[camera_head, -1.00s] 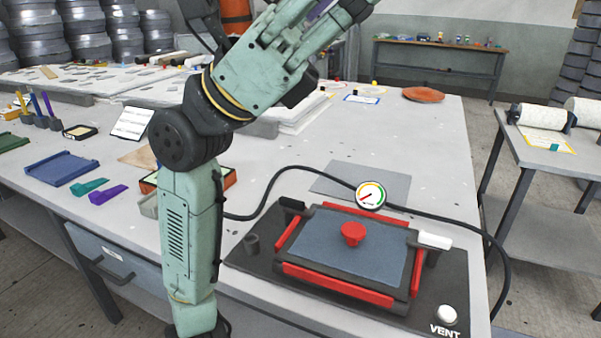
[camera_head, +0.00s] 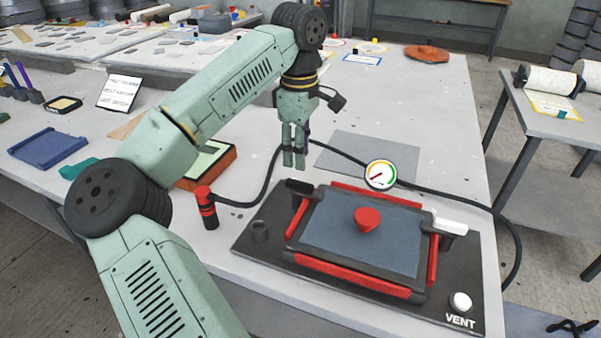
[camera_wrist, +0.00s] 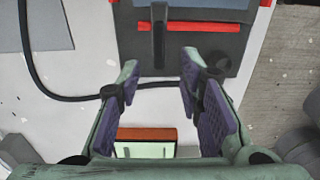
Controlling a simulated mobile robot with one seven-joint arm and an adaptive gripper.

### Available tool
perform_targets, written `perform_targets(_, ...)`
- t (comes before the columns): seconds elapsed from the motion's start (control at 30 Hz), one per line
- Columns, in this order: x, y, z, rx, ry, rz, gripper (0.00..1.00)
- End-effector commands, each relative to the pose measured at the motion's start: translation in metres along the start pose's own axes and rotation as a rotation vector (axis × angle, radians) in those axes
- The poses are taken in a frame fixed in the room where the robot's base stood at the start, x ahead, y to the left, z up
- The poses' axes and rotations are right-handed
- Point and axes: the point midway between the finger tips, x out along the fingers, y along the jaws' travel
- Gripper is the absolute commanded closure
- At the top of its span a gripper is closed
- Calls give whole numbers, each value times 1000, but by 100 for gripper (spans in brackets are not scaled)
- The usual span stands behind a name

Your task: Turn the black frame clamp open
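The black frame clamp (camera_head: 299,187) is a short dark lever at the back left corner of a red-edged frame (camera_head: 340,275). In the wrist view the black clamp (camera_wrist: 159,40) points towards me, centred ahead of the fingers. A white clamp (camera_head: 450,226) sits at the frame's right side. My gripper (camera_head: 294,160) points down, above and just behind the black clamp, apart from it. In the wrist view my gripper (camera_wrist: 161,75) is open, with nothing between its two fingertips.
The frame lies on a dark base plate (camera_head: 255,250) with a red knob (camera_head: 367,219) in its middle and a VENT button (camera_head: 461,301). A pressure gauge (camera_head: 380,174) and black hose run behind. A red-topped cylinder (camera_head: 206,207) stands left. A grey sheet (camera_head: 370,152) lies behind.

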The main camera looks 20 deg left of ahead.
Motion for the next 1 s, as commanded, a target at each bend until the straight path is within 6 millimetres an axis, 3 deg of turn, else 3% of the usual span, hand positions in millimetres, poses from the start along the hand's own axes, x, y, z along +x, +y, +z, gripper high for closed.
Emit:
perform_targets(0.2,41,0,1,1,-5,-2,67)
perform_targets(0.4,66,0,1,0,-4,1,67)
perform_targets(0.8,74,0,1,0,-3,2,67)
perform_targets(1.0,74,0,1,0,-4,2,81)
